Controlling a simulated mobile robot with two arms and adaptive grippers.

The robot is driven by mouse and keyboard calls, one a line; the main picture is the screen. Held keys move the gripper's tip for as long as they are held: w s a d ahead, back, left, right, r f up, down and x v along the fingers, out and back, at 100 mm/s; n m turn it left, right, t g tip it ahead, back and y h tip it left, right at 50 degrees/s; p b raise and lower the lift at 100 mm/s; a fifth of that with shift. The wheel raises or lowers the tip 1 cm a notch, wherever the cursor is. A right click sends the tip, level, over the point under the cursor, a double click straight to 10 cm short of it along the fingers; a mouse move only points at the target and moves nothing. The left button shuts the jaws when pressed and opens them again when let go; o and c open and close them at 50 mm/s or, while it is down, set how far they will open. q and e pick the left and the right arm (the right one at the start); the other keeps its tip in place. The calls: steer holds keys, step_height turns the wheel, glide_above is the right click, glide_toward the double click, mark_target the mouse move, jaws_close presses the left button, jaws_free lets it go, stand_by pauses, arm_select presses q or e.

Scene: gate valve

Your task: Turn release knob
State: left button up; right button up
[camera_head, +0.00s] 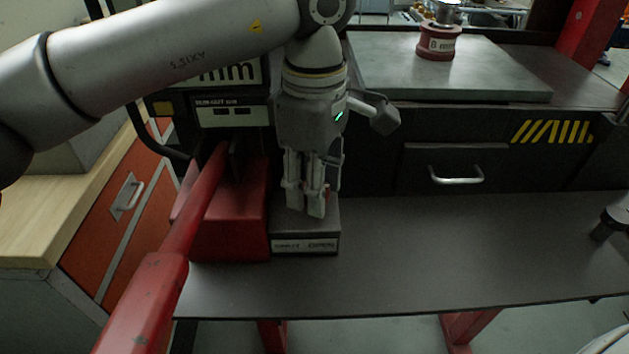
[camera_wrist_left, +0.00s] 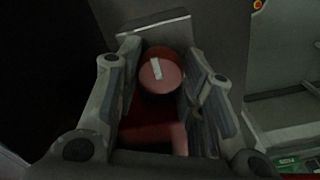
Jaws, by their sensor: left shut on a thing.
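The release knob (camera_wrist_left: 161,71) is a round red knob with a white strip on its face in the left wrist view. It sits between the two fingers of my left gripper (camera_wrist_left: 163,88), which is shut on it. In the head view my left gripper (camera_head: 306,212) points down over a dark grey block (camera_head: 306,243) with a label on its front. Its fingers hide most of the knob there. My right gripper is not clearly in view.
A red box (camera_head: 232,225) and a long red lever (camera_head: 160,270) stand just left of the gripper. A red weight (camera_head: 437,43) stands on a grey plate (camera_head: 480,85).

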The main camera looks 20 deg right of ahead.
arm_select(q)
steer(key=o, duration=1)
steer(key=shift+o, duration=0.2)
step_height(320, 180, up, 12)
stand_by(0.4)
